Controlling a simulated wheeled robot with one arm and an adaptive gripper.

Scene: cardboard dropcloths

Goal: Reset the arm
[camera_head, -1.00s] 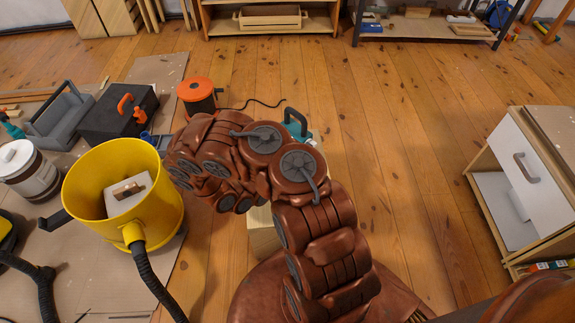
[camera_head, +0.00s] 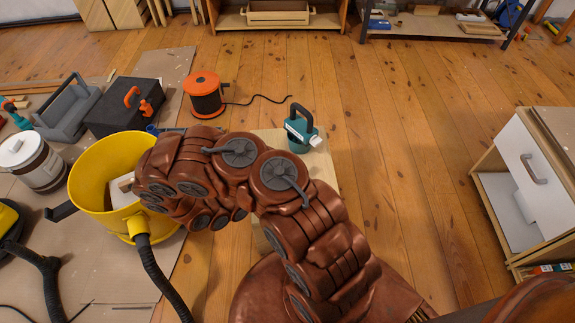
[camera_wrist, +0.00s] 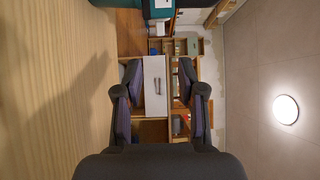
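My brown jointed arm (camera_head: 315,225) rises from the lower middle of the head view and bends left, its far part overlapping the yellow bucket's right side in the picture. My gripper is hidden behind the arm there. In the wrist view my gripper (camera_wrist: 160,80) shows two dark fingers spread apart with nothing between them. A teal tool with a dark handle (camera_head: 302,130) stands on a light wooden top (camera_head: 322,165) just behind the arm. In the wrist view a pale wooden surface (camera_wrist: 50,90) fills the left side, close to the gripper, and a teal shape shows at the top edge.
A yellow bucket (camera_head: 92,208) with a hose holds a pale block at left. A cabinet with a white drawer (camera_head: 530,190) is at right. Floor between is clear.

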